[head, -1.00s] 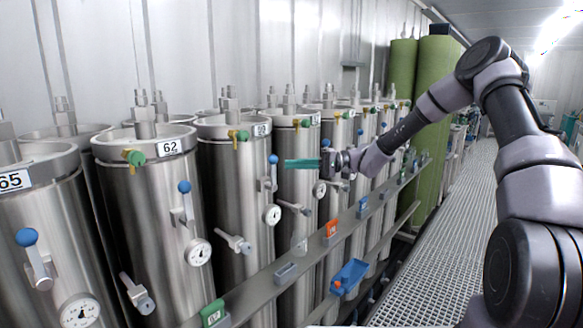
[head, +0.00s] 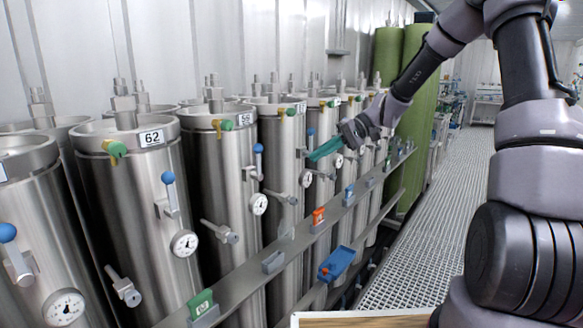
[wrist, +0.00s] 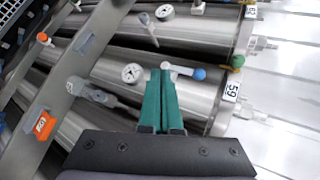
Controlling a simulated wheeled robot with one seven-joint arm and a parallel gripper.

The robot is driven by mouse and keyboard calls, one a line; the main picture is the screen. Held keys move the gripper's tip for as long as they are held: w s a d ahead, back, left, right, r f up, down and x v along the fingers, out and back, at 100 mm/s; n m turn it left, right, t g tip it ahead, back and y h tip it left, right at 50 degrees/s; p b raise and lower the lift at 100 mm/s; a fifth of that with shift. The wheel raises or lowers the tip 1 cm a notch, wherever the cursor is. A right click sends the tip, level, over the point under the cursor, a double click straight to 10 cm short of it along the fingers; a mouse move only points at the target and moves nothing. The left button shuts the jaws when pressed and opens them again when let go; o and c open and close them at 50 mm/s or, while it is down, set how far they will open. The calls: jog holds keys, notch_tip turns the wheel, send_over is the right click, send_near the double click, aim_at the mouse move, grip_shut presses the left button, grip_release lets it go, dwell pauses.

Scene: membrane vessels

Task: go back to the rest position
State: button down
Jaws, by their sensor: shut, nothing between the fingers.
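My gripper (head: 312,157) shows in the head view at the middle right, in front of the row of steel vessels. Its teal fingers are together with nothing between them, and they point left and a little down. In the wrist view the shut fingers (wrist: 161,75) point at a vessel with a label (wrist: 231,91) that seems to read 59. A gauge (wrist: 132,73) and a blue-knobbed valve (wrist: 199,73) appear close to the fingertips in that view. I cannot tell the exact gap between fingertips and vessel. My arm rises at the right of the head view.
Vessel 62 (head: 140,200) and several others stand in a row at the left. The grated walkway (head: 425,230) is clear. A wooden-topped surface (head: 360,321) shows at the bottom.

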jog(key=s+d+r+m+t+h, duration=0.3)
jog(key=s+d+r+t+h, duration=0.2)
jog(key=s, duration=0.6)
jog(key=s+d+r+m+t+h, duration=0.3)
jog(key=s+d+r+t+h, duration=0.1)
jog(key=s+d+r, duration=0.6)
jog(key=shift+s+d+r+t+h, duration=0.15)
jog(key=shift+s+d+t+h, duration=0.4)
jog(key=shift+d, duration=0.3)
jog(key=shift+w, duration=0.1)
